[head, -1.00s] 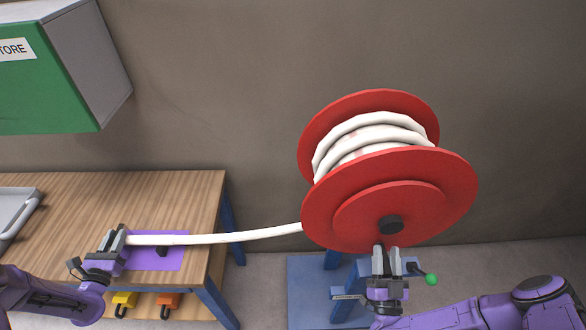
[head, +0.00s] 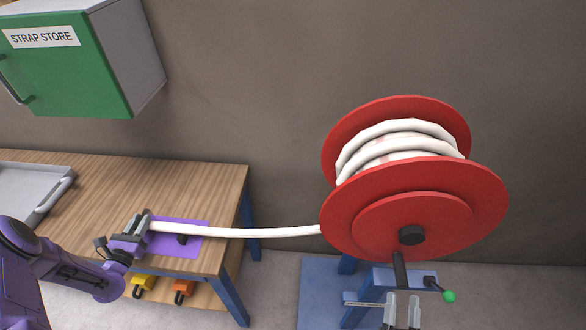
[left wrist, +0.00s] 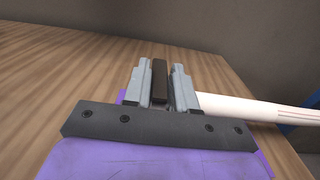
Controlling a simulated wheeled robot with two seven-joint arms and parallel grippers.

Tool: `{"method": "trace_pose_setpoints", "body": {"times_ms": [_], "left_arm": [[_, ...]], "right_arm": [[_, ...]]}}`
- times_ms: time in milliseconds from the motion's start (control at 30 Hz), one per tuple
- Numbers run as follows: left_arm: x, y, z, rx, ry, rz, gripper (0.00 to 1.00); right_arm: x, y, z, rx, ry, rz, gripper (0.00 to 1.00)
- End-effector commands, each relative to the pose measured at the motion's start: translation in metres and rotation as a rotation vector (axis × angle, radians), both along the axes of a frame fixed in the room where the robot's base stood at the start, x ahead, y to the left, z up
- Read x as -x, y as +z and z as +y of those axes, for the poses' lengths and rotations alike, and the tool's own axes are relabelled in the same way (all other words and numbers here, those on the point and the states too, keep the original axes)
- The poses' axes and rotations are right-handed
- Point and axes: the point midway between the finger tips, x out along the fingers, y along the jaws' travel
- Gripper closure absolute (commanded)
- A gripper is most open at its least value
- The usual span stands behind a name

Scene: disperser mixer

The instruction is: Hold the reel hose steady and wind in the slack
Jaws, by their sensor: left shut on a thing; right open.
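The red reel (head: 415,210) carries several turns of white hose (head: 265,232). One length of hose runs left from the reel to the bench, with a slight sag. My left gripper (head: 146,224) is shut at the hose's left end, above the purple mat. In the left wrist view, a dark bar (left wrist: 159,80) stands between my left fingers (left wrist: 160,88), and the white hose (left wrist: 245,108) leaves to the right. A dark crank arm (head: 399,268) hangs below the reel's black hub (head: 411,235). My right gripper (head: 402,308) is open below it, cut off by the bottom edge.
A blue stand (head: 325,300) is under the reel, with a green knob (head: 448,296) on a dark rod at right. The wooden bench (head: 120,185) bears a grey tray (head: 28,195) and purple mat (head: 200,240). A green-doored cabinet (head: 60,65) hangs above.

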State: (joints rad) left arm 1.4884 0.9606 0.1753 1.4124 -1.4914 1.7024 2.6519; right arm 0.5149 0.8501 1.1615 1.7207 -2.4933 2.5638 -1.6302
Motion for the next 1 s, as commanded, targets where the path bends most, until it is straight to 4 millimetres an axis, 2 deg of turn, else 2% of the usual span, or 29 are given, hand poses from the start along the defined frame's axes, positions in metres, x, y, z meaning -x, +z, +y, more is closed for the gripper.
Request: {"method": "trace_pose_setpoints", "body": {"times_ms": [33,200,567,1000], "left_arm": [[-0.001,0.001,0.000,0.001,0.000,-0.002,1.00],[-0.001,0.001,0.000,0.001,0.000,-0.003,1.00],[-0.001,0.001,0.000,0.001,0.000,-0.003,1.00],[-0.001,0.001,0.000,0.001,0.001,-0.003,1.00]], "right_arm": [[0.010,-0.004,0.001,0.001,0.000,0.004,0.43],[0.026,-0.010,0.003,0.001,-0.001,0.000,0.43],[0.030,-0.010,0.003,0.001,0.000,0.000,0.43],[0.076,0.012,0.008,0.001,-0.001,0.002,0.43]]}}
